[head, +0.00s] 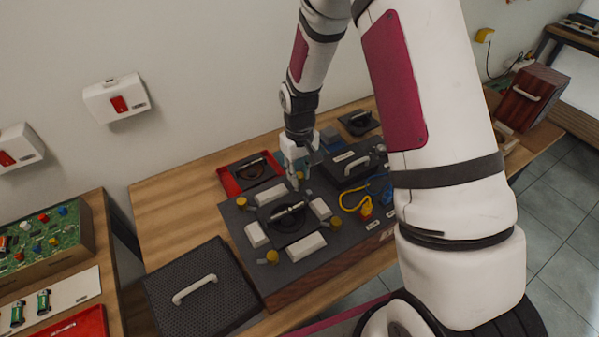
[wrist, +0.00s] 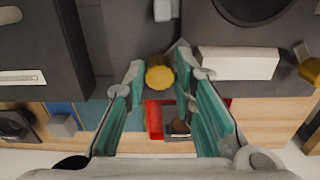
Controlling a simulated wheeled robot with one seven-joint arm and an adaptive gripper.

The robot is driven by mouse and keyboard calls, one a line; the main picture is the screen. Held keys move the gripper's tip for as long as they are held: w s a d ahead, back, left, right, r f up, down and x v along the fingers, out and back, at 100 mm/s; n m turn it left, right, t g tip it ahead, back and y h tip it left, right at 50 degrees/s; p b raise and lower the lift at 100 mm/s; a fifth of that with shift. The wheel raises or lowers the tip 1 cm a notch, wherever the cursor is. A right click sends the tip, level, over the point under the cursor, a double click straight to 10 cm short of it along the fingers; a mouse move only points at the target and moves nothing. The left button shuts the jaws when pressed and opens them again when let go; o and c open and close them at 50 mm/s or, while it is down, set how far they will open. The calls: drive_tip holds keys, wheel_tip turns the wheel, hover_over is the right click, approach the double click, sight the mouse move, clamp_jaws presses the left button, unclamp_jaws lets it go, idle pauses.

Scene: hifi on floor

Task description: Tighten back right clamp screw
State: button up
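The back right clamp screw has a yellow knob (wrist: 159,76), which lies between my fingertips in the wrist view, with a narrow gap showing on each side. In the head view, the knob (head: 299,176) is partly hidden by my gripper (head: 296,172), which points down over the back right of the dark fixture board (head: 290,262). My gripper (wrist: 160,74) is open, its two teal-padded fingers apart. How deep the fingertips sit around the knob is unclear. Other yellow clamp knobs stand at the back left (head: 241,202), front left (head: 272,257) and front right (head: 336,222).
White blocks (head: 257,235) surround a round dark part (head: 290,222) on the board. A red tray (head: 231,183) lies behind it, and a dark handled box (head: 352,162) stands close right. A yellow cable (head: 350,205) lies right. Bare wood (head: 165,215) is left.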

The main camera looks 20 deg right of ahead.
sight(299, 175)
idle(0.3)
wheel_tip(299, 175, up, 12)
idle(0.5)
idle(0.3)
